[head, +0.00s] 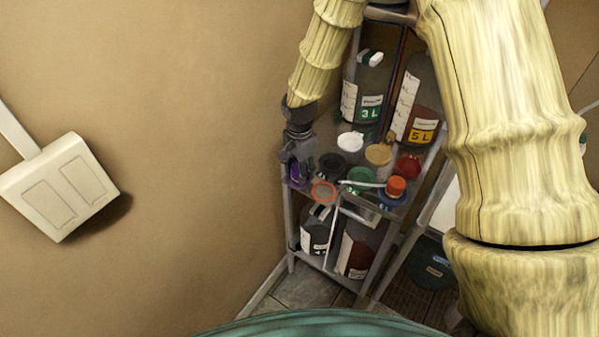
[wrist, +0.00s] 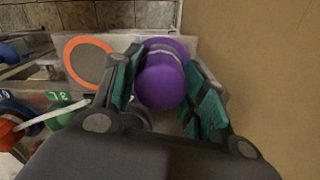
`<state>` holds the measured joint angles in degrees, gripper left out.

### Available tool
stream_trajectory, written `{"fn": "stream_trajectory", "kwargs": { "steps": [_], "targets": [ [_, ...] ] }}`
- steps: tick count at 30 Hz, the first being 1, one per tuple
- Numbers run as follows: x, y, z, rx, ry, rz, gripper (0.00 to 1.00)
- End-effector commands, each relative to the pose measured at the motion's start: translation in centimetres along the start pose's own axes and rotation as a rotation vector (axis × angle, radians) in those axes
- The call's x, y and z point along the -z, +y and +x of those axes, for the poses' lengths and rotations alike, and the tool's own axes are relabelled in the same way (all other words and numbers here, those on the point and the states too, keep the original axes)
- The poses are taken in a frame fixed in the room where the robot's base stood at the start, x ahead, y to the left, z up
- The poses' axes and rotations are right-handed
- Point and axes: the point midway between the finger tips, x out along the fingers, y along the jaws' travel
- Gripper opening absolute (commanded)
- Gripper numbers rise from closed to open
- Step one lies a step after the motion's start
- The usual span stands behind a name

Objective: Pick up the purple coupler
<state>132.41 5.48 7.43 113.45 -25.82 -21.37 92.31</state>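The purple coupler (wrist: 161,80) lies between the two fingers of my gripper (wrist: 163,88) in the wrist view. It has a rounded near end and a pale band farther along. The teal finger pads are spread, one on each side of it; whether either pad touches it is hard to tell. In the head view my gripper (head: 301,163) reaches down to the left edge of the rack's middle shelf, and the purple coupler (head: 295,173) shows at its fingers, partly hidden by them.
The metal shelf rack (head: 288,225) stands in the corner against a tan wall. Right of the coupler are an orange-ringed disc (head: 324,191), a dark lid (head: 327,165), a green lid (head: 361,175) and an orange cap (head: 396,184). Large bottles (head: 367,95) stand above and below.

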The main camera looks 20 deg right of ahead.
Motion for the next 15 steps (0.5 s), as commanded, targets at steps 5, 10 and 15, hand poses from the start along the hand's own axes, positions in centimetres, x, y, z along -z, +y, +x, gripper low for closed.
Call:
{"fn": "stream_trajectory", "kwargs": {
  "steps": [5,10,15],
  "targets": [
    [0.01,-0.01,-0.02,0.000,0.000,0.000,0.15],
    [0.01,-0.01,-0.04,0.000,0.000,0.000,0.15],
    [0.03,-0.06,-0.43,0.001,0.001,-0.001,0.15]
  ]
}}
